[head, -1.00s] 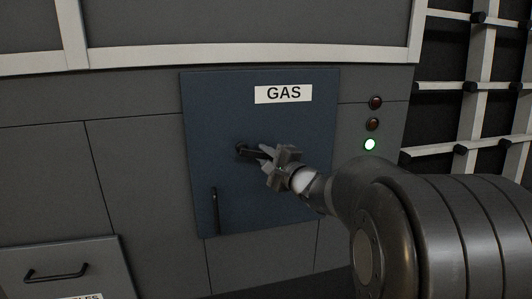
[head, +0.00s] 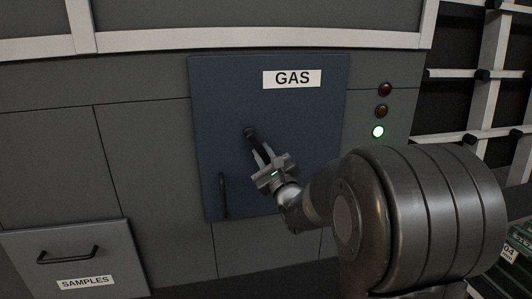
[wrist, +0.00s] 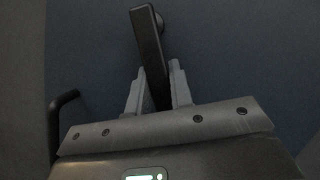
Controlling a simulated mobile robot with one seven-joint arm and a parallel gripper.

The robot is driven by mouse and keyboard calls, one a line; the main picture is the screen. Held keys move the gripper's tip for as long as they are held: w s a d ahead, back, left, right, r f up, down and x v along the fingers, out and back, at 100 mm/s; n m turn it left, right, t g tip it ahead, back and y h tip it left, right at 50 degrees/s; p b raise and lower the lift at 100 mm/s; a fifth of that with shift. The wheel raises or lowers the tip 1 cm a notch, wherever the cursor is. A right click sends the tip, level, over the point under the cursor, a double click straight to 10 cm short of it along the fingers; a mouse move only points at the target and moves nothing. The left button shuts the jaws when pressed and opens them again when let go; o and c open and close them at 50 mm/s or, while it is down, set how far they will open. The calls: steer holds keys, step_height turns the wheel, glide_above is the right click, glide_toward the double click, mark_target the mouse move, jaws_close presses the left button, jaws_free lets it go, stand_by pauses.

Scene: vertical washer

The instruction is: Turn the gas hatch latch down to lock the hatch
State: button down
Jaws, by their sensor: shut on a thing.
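The blue gas hatch (head: 315,120) is flush in the grey wall, with a GAS label near its top. Its black latch (head: 249,133) slants down and to the right from its pivot. In the wrist view the latch (wrist: 149,45) runs as a dark bar between the fingers, with its round pivot behind its upper end. My gripper (head: 262,158) is shut on the latch from below right; the fingers also show in the wrist view (wrist: 157,88). The fingers and palm hide the latch's lower end in the head view.
A vertical black hatch handle (head: 222,196) is left of my gripper, and shows in the wrist view (wrist: 58,115). A green lamp (head: 378,132) glows under two dark red ones. A SAMPLES drawer (head: 75,258) is at lower left, a rack (head: 490,70) at right.

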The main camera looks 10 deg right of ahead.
steer(key=shift+a+f+m, duration=0.15)
steer(key=shift+m, duration=0.25)
steer(key=c, duration=1.3)
jaws_free()
steer(key=shift+s, duration=0.1)
steer(key=v, duration=1)
steer(key=shift+s+f, duration=0.15)
steer(key=shift+s, duration=0.15)
